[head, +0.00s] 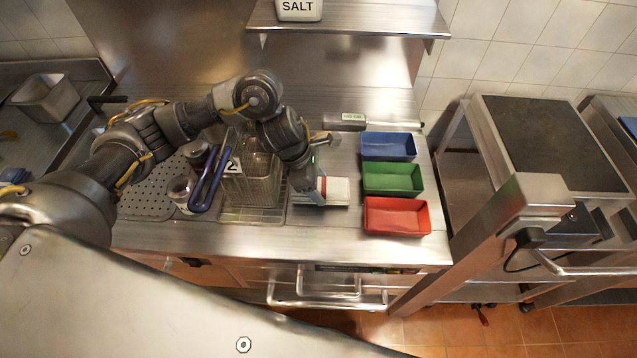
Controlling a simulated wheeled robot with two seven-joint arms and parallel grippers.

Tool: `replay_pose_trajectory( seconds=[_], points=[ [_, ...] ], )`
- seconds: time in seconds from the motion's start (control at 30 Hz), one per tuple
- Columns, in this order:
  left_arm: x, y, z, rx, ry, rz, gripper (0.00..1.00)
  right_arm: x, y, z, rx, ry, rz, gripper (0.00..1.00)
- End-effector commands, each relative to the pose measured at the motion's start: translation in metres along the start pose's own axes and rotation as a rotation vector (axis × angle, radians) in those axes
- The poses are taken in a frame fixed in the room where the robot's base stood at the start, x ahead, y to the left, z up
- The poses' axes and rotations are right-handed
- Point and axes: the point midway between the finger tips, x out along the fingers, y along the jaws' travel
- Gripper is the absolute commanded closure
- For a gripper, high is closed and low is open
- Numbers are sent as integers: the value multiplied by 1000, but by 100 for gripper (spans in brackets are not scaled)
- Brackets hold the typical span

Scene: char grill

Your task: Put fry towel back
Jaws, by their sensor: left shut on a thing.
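The fry towel (337,191), a white folded cloth with a red strip near its left side, is on the steel counter between the fry basket and the coloured trays. My left gripper (316,190) comes down from above at the towel's left side and is shut on it. The wrist hides part of the towel and the fingertips. I cannot tell whether the towel rests on the counter or is slightly lifted. My right gripper is not in view.
A wire fry basket (250,186) with a blue handle (208,183) stands left of the towel, by jars. Blue (388,146), green (392,179) and red (397,216) trays stand close on the right. A shelf (370,18) with a salt container (299,9) hangs above. Bare counter lies in front.

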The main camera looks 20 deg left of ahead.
Motion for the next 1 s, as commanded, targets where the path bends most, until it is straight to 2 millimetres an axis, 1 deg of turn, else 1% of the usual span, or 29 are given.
replay_pose_trajectory(
  seconds=[0.03,0.13,0.37,0.4,0.53,0.57,0.87,1.0],
  points=[
    [3,-1,-1,-3,-1,-3,60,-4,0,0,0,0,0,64],
    [9,0,-4,-2,-1,0,60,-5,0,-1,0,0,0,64],
    [11,0,-4,1,-1,2,60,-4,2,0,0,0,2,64],
    [11,0,-4,1,-1,1,36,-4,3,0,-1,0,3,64],
    [11,0,-4,1,-1,1,19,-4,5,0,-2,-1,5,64],
    [11,0,-4,1,-1,1,17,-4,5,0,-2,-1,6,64],
    [9,1,-4,1,-1,2,17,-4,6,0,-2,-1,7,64],
    [-6,2,-4,4,-2,6,17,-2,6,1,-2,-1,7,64]
  ],
)
